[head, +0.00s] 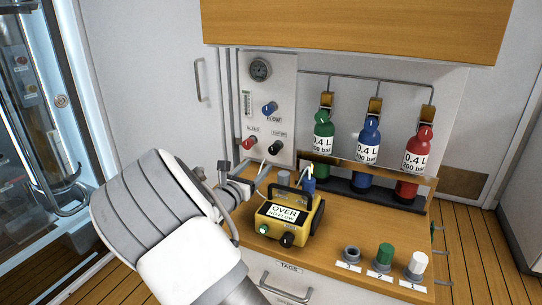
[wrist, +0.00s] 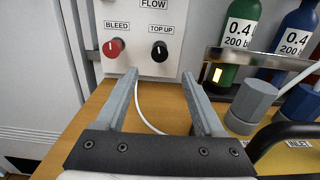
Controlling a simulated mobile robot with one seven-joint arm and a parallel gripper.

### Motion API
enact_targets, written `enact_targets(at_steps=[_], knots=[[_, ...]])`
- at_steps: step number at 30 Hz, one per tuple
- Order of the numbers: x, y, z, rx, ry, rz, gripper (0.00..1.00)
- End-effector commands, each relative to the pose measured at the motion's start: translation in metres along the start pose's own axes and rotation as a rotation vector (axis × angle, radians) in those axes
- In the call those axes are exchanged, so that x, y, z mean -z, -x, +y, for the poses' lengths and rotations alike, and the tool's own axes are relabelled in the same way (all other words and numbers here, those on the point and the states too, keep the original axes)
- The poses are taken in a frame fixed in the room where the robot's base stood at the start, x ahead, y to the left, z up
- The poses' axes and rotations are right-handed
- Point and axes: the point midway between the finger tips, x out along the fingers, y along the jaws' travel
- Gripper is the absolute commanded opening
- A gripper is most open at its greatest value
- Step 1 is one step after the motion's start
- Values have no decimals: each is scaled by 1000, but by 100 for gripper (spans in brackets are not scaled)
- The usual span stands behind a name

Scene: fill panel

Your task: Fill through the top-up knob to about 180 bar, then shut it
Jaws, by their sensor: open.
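The black top-up knob (wrist: 160,52) is on the white panel (wrist: 139,64), straight ahead of my gripper (wrist: 160,78) in the wrist view. Its white mark looks upright. In the head view the top-up knob (head: 275,147) is at the panel's lower right. My gripper is open and empty, its fingertips below and short of the knob, with no contact seen. The round pressure gauge (head: 260,70) is at the panel's top; its reading is too small to tell. In the head view my gripper (head: 245,187) is partly hidden by my arm.
A red bleed knob (wrist: 114,48) sits left of the top-up knob, with a blue flow knob (head: 269,108) above. A yellow meter (head: 290,214) reading "OVER NO FLOW" stands on the counter. Green (head: 323,138), blue (head: 368,145) and red bottles (head: 416,152) stand right.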

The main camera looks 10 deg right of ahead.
Motion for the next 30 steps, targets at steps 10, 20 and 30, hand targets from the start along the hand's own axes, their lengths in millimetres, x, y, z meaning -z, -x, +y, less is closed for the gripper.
enact_targets(at_steps=[10,20,30], knots=[[2,-76,-1,2,-1,-2,71],[0,-107,0,0,-1,-1,71],[0,-108,0,-1,-1,0,62]])
